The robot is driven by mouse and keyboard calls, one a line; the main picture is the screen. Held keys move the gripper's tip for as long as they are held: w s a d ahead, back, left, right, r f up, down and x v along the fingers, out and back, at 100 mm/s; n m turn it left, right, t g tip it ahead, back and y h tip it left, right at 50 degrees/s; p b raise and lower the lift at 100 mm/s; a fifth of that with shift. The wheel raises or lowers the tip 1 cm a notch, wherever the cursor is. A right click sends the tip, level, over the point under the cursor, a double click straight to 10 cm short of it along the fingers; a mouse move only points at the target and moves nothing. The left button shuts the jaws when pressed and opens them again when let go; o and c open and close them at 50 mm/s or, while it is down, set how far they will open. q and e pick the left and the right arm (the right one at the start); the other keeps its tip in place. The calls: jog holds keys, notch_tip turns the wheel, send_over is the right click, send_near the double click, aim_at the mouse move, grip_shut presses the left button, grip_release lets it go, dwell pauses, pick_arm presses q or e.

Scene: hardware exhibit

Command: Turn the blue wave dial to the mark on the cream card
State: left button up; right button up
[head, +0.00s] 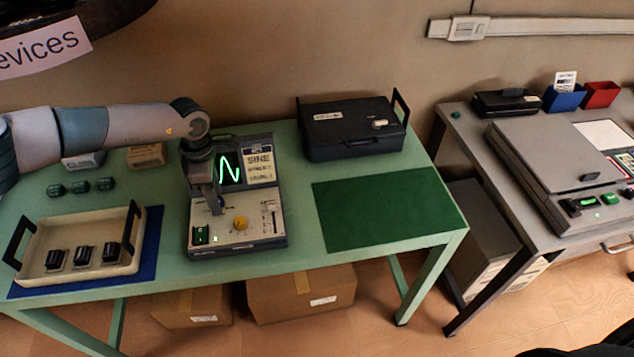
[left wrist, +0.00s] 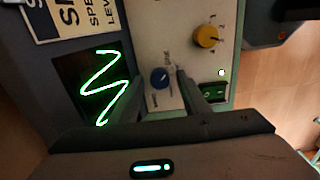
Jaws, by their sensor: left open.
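The blue wave dial (left wrist: 160,78) sits on the pale front panel of the grey device (head: 262,242). In the head view my gripper hides it. My left gripper (head: 216,208) is over the panel. In the left wrist view its open fingers (left wrist: 162,86) stand on either side of the dial; I cannot tell whether they touch it. The cream card (head: 260,165), with dark print, is beside the screen (head: 230,169); in the left wrist view it is cut off (left wrist: 72,16). My right gripper is not in view.
A yellow dial (head: 240,222), a slider (head: 272,211) and a green switch (head: 201,235) share the panel. A cream tray (head: 80,228) stands left of the device. A black case (head: 352,132) and a clear green mat (head: 385,212) are right of it.

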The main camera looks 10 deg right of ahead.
pick_arm(q)
jog(key=m+p, duration=0.1)
jog(key=p, duration=0.1)
jog(key=m+p, duration=0.1)
jog(key=m, duration=0.1)
jog(key=shift+r+m+p, duration=0.25)
jog(key=shift+m+p, duration=0.05)
jog(key=shift+p, duration=0.05)
jog(key=m+p, duration=0.4)
jog(key=m, duration=0.1)
jog(key=shift+f, duration=0.1)
jog(key=shift+w, duration=0.1)
notch_tip(320, 180, up, 16)
jog(key=r+b, duration=0.1)
jog(key=b, duration=0.6)
jog(key=s+d+f+n+g+h, duration=0.1)
jog(key=s+d+h, duration=0.4)
jog(key=d, duration=0.8)
jog(key=s+d+f+n+g+h, duration=0.1)
jog(key=s+d+h, duration=0.4)
jog(key=s+d, duration=0.6)
jog(key=shift+d+f+n+g, duration=0.4)
jog(key=shift+d+g, duration=0.4)
jog(key=shift+d, duration=0.5)
